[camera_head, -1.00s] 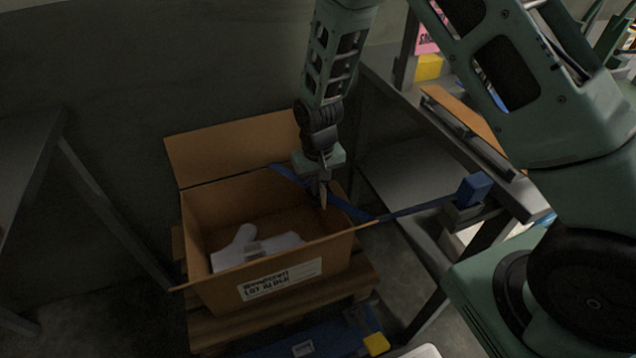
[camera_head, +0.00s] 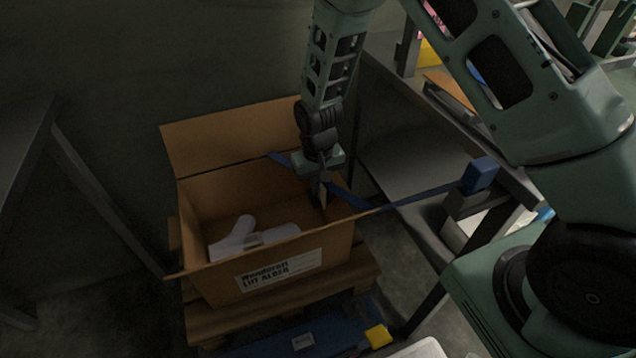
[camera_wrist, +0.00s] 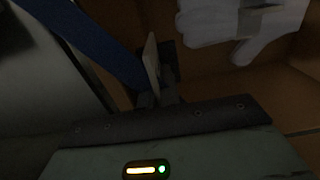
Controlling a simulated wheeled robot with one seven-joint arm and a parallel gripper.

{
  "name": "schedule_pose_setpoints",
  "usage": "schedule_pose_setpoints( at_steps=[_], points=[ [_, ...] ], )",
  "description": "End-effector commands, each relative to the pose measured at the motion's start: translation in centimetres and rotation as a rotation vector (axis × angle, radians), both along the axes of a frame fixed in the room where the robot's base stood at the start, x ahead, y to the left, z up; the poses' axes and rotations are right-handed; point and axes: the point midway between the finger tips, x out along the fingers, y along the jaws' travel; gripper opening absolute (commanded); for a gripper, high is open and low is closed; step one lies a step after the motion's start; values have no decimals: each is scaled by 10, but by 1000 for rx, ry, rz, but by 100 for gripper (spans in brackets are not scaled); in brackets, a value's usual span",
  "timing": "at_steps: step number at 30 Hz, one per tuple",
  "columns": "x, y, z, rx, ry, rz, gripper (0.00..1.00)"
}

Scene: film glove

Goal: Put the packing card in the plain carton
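The open brown carton (camera_head: 203,277) stands on a wooden pallet, with a printed white label on its front and its back flap up. My gripper (camera_head: 320,200) points down inside the carton's right side, below rim level. It appears shut on a thin, pale tan card, the packing card (camera_wrist: 152,64), seen nearly edge-on in the wrist view between dark fingers (camera_wrist: 160,75). The card's lower end is clear of the carton floor as far as I can tell. White gloves (camera_head: 240,238) lie in the carton; they also show in the wrist view (camera_wrist: 225,22).
A blue strap (camera_head: 420,202) runs across the carton's right corner to a blue block (camera_head: 479,175) by the bench leg. The wooden pallet (camera_head: 255,318) is under the carton. A grey shelf (camera_head: 415,165) is to the right and a grey table (camera_head: 22,150) to the left.

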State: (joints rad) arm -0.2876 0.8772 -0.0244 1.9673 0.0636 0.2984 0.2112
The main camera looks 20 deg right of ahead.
Motion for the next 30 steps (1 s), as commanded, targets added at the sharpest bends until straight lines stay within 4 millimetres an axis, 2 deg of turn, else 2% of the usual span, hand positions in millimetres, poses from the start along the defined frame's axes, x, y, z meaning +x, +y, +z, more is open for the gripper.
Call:
schedule_pose_setpoints(
  at_steps=[30],
  points=[
    [0,0,-40,0,-1,0,0]
  ],
)
